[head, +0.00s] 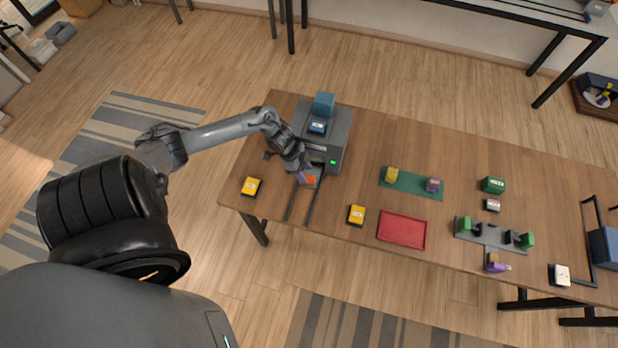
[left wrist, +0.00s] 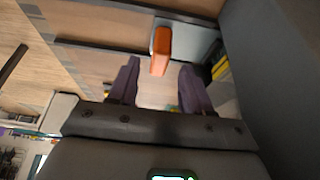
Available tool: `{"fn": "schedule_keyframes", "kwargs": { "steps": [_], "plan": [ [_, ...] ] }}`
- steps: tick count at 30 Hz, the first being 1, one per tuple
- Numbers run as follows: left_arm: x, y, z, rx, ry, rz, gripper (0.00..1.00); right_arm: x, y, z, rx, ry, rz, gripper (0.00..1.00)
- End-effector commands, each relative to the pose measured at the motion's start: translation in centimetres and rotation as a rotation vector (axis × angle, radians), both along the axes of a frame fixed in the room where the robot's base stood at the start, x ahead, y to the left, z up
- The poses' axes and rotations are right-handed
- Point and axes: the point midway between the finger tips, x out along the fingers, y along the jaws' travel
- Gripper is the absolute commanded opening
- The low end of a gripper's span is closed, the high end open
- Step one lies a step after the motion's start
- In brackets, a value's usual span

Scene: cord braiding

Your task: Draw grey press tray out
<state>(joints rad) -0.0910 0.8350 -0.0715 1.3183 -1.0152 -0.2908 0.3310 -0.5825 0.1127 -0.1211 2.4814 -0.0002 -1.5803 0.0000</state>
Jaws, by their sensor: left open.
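The grey press (head: 341,140) stands at the table's back left, with a lit green light on its front. Its grey tray (head: 316,172) shows at the front, partly hidden by my left gripper (head: 304,177). The tray's orange handle (head: 310,181) shows beside the fingers. In the left wrist view, the orange handle (left wrist: 161,50) stands on the pale tray plate (left wrist: 196,40). My left gripper (left wrist: 159,65) is open, its purple fingers on either side of the handle's near end with gaps. Depth between them is unclear. My right gripper is out of view.
Two dark rails (head: 291,205) run from the press to the front edge. Yellow blocks lie left (head: 251,187) and right (head: 356,215) of them. A blue block (head: 324,105) sits on the press. A red tray (head: 402,230) and green mat (head: 411,184) lie to the right.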

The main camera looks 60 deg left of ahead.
Motion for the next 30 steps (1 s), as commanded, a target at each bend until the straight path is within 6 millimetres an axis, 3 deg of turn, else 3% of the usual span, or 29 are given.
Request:
{"fn": "schedule_keyframes", "kwargs": {
  "steps": [9, 21, 23, 30],
  "plan": [
    [1.1, -1.1, -3.4, -0.002, 0.0, 0.001, 0.49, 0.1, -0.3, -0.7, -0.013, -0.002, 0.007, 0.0],
    [1.1, -1.2, -4.0, 0.0, 0.001, -0.001, 0.49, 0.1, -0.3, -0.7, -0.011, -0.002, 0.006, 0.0],
    [1.1, -1.2, -4.0, 0.0, 0.001, -0.001, 0.43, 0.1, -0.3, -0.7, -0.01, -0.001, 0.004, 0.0],
    [1.1, -1.2, -4.0, 0.0, 0.001, -0.001, 0.06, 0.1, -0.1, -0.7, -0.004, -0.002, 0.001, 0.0]
  ]
}}
